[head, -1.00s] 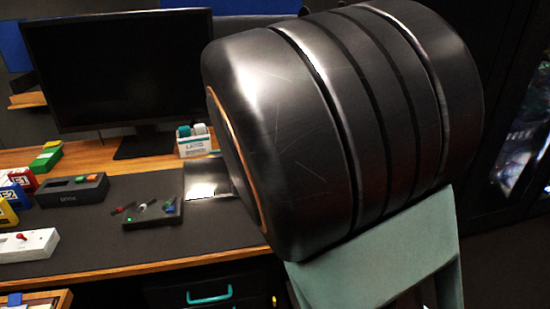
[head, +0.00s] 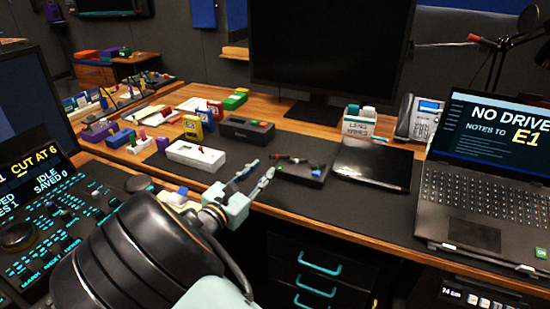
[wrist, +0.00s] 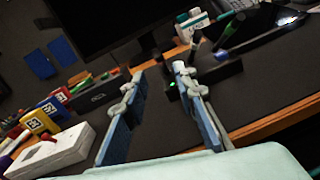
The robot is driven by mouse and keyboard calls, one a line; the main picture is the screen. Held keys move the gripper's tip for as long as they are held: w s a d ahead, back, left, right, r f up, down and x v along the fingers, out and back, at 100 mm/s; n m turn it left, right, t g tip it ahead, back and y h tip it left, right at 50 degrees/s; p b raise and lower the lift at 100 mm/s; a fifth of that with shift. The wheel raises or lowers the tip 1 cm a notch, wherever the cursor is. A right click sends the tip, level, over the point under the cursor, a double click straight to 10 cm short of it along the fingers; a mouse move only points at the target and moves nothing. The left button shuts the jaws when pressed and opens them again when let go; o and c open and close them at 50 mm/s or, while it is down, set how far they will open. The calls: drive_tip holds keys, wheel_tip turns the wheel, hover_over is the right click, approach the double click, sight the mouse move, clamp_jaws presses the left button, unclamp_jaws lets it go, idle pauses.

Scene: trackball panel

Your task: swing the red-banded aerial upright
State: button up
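A low black box (head: 302,172) with several short aerials stands on the dark mat, just beyond my gripper. In the head view a red-marked aerial (head: 279,157) appears to lie low at its left end; its band is too small to make out surely. The box (wrist: 222,73) also shows in the wrist view, with a green light, a dark stick and a green-marked stick; I cannot pick out the red band there. My gripper (head: 258,171) is open and empty, its fingers apart and pointing toward the box. In the wrist view its fingers (wrist: 157,80) partly cover the box's left end.
A white box with a red knob (head: 195,154) lies left of my gripper. A black charger-like block (head: 246,128) and coloured blocks stand behind it. A monitor (head: 330,50) is at the back, a dark pad (head: 372,163) and a laptop (head: 490,205) to the right. The mat's front is bare.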

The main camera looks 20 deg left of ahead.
sight(276, 157)
drive_tip(key=w, duration=0.3)
drive_tip(key=w+d+b, duration=0.1)
drive_tip(key=w, duration=0.4)
drive_tip(key=shift+w+d, duration=0.25)
drive_tip(key=shift+w, duration=0.05)
clamp_jaws()
